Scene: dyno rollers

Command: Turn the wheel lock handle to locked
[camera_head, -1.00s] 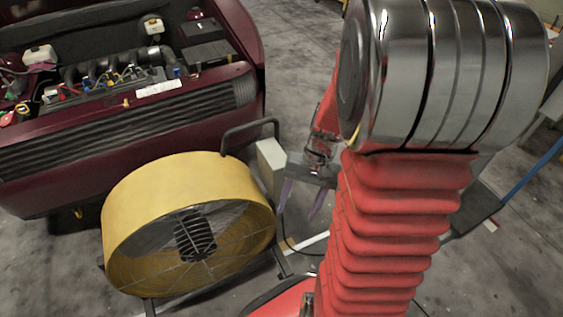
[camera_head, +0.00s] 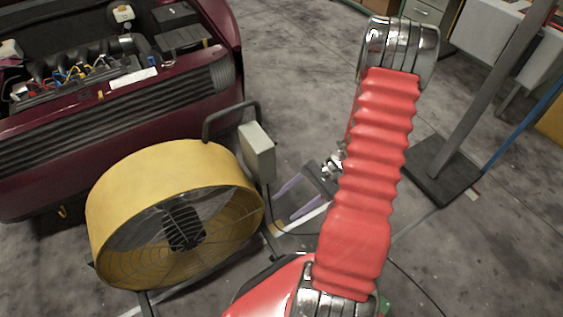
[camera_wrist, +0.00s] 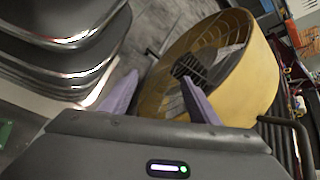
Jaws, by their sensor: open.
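I cannot make out a wheel lock handle in either view. My gripper (camera_head: 283,206) is open and empty, with two purple fingers spread apart. In the head view it hangs low, right of the yellow drum fan and below a grey box, its fingers pointing left. Part of my red arm hides its wrist. In the wrist view the gripper (camera_wrist: 159,78) has the fan beyond its fingers, and nothing is between them.
The yellow drum fan (camera_head: 140,180) stands left of my gripper, with a dark tube handle (camera_head: 228,108) on top. The grey box (camera_head: 258,152) is beside it. A dark red car (camera_head: 100,125) with an open bonnet is behind. A post (camera_head: 485,90) on a dark base stands right.

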